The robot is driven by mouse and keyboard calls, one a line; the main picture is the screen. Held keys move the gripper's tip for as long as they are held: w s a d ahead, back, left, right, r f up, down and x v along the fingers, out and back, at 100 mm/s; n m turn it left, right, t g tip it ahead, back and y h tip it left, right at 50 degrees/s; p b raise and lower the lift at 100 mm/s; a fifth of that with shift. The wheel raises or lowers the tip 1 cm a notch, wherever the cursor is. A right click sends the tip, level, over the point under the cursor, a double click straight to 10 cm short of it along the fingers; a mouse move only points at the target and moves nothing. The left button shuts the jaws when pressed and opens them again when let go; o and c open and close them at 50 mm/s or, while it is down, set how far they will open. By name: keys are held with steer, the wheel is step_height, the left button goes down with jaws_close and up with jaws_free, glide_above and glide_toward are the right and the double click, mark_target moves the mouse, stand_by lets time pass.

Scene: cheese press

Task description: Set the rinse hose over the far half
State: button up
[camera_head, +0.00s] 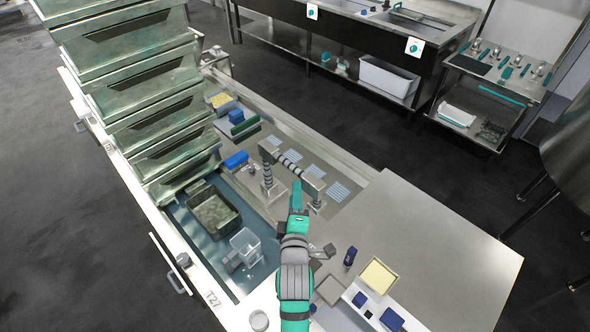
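The rinse hose (291,160) is a grey arm with dark ribbed bands on a metal post (268,184). It reaches right from the post over the steel worktop, and its free end (315,188) is bent down. My gripper (297,190) is at the end of my teal and grey arm, close to the hose's free end in the picture. I cannot tell whether it touches the hose. Its fingers are too small and partly hidden to tell open from shut. A sunken basin (190,228) with bluish water lies left of the post.
Stacked green metal boxes (150,97) stand over the basin's far left part. A dark tub (215,212) and a clear container (245,245) sit in the basin. A blue block (236,160) is behind the post. The right worktop (430,235) is mostly clear.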

mark_target(295, 173)
steer(key=w, duration=0.7)
steer(key=w+f, duration=0.1)
steer(key=w, duration=0.3)
steer(key=shift+w+a, duration=0.1)
steer(key=shift+w, duration=0.05)
jaws_close()
